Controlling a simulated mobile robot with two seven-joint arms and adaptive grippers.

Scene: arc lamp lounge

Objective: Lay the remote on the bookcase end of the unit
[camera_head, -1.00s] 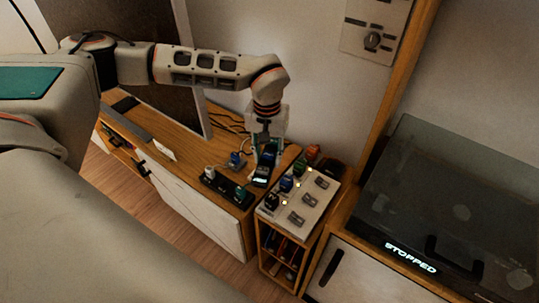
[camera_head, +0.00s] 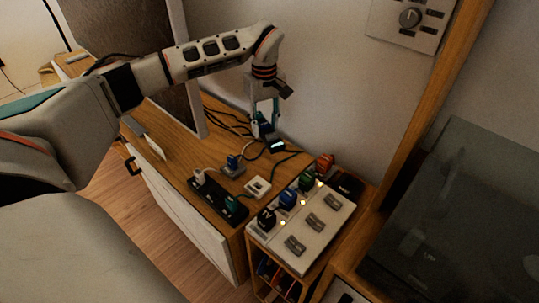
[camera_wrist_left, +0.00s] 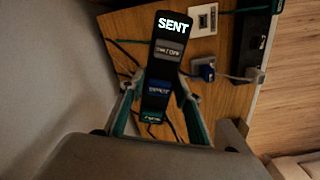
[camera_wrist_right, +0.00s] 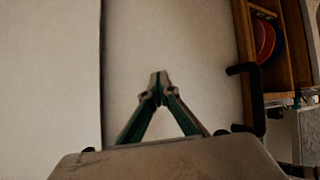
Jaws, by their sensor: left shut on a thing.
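My left gripper (camera_head: 264,118) is shut on the dark remote (camera_head: 277,146) above the back of the wooden unit top (camera_head: 187,142), near the wall. In the left wrist view the remote (camera_wrist_left: 168,48) sits between the fingers, its lit display reading "SENT". I cannot tell whether it touches the wood. The bookcase end (camera_head: 251,258) is to the right of the gripper, with open shelves at its front. My right gripper (camera_wrist_right: 160,82) has its fingertips together and appears empty, before a pale surface; it is not in the head view.
A pale panel (camera_head: 327,222) with switches and coloured plugs covers much of the bookcase top; a dark item (camera_head: 346,185) lies behind it. A black power strip (camera_head: 217,200), a white socket (camera_head: 257,188) and loose cables occupy the wood. A dark-lidded box (camera_head: 455,215) stands at the right.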

